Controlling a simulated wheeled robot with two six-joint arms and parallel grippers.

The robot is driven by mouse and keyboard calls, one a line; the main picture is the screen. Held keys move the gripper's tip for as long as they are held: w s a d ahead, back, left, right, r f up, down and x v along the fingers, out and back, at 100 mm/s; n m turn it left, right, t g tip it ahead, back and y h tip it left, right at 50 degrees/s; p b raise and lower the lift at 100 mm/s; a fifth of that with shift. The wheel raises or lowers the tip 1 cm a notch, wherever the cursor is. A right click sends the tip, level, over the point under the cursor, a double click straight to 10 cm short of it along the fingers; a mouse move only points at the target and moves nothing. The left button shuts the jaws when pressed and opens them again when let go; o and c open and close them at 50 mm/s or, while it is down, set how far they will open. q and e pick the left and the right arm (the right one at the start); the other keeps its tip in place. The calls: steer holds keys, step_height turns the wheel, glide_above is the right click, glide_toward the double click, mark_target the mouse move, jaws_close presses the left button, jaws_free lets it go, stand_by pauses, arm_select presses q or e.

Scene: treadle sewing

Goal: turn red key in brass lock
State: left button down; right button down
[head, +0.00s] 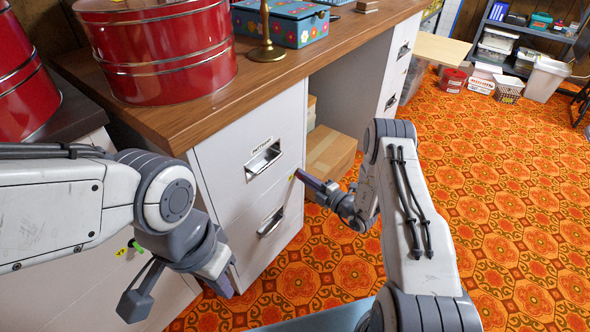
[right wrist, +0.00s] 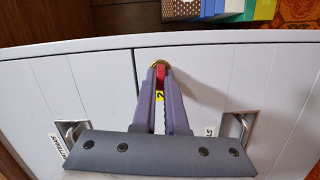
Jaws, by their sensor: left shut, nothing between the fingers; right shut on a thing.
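The red key (right wrist: 160,72) sits in the round brass lock (right wrist: 157,63) near the edge of the white drawer cabinet (head: 228,172). My right gripper (right wrist: 160,78) is shut on the key's head, with its two purple-grey fingers on either side of it. In the head view the right gripper (head: 298,174) reaches the cabinet front from the right, and its fingers mostly hide key and lock. The key's exact turn angle is hard to tell. My left gripper (head: 222,286) is shut and empty, low in front of the cabinet at the left.
Drawer handles (head: 264,157) stick out nearby. Red round tins (head: 160,50), a flowered box (head: 280,24) and a brass stand (head: 266,45) are on the wooden top. Orange patterned floor (head: 510,180) is open to the right.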

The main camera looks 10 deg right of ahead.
steer(key=shift+w+a+r+m, duration=0.1)
steer(key=shift+m, duration=0.3)
steer(key=c, duration=0.9)
jaws_free()
steer(key=shift+c, duration=0.3)
steer(key=d+p+v, duration=0.1)
steer(key=p+v, duration=0.1)
steer(key=v, duration=0.5)
steer(key=shift+w, duration=0.2)
